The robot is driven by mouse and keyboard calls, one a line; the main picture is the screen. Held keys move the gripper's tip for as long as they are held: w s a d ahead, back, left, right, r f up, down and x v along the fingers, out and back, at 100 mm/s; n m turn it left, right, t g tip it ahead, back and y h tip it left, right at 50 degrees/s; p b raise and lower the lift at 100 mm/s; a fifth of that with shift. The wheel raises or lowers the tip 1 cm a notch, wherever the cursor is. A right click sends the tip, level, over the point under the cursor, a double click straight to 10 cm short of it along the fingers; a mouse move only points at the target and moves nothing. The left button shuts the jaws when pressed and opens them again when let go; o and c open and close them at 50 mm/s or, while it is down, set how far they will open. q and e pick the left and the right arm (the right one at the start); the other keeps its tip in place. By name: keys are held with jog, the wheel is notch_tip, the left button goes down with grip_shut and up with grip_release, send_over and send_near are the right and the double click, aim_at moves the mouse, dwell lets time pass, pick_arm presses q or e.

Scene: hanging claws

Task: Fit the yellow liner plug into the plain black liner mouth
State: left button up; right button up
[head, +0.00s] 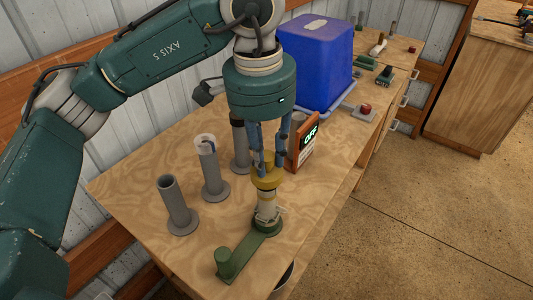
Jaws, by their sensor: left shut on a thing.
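My left gripper (267,168) points down with its blue fingers shut on the yellow liner plug (266,184). The plug is upright, directly above a pale cylindrical part (267,205) on a green base (268,227). I cannot tell whether that pale part belongs to the plug or to the base. A grey tube with a black mouth (237,123) stands behind and left of the gripper, its right side partly hidden by the fingers. A grey tube with a white-rimmed mouth (206,145) and a plain grey tube (176,205) stand farther left. My right gripper is not in view.
A green bar with a knob (223,262) extends from the base toward the front edge. An orange-framed display (302,145) stands close right of the gripper. A large blue bin (318,62) is behind it. Bare wood lies between the tubes and the green bar.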

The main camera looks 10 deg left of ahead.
pick_arm(q)
jog(key=shift+f, duration=0.35)
jog(key=o, duration=1.1)
jog(key=shift+r, duration=0.1)
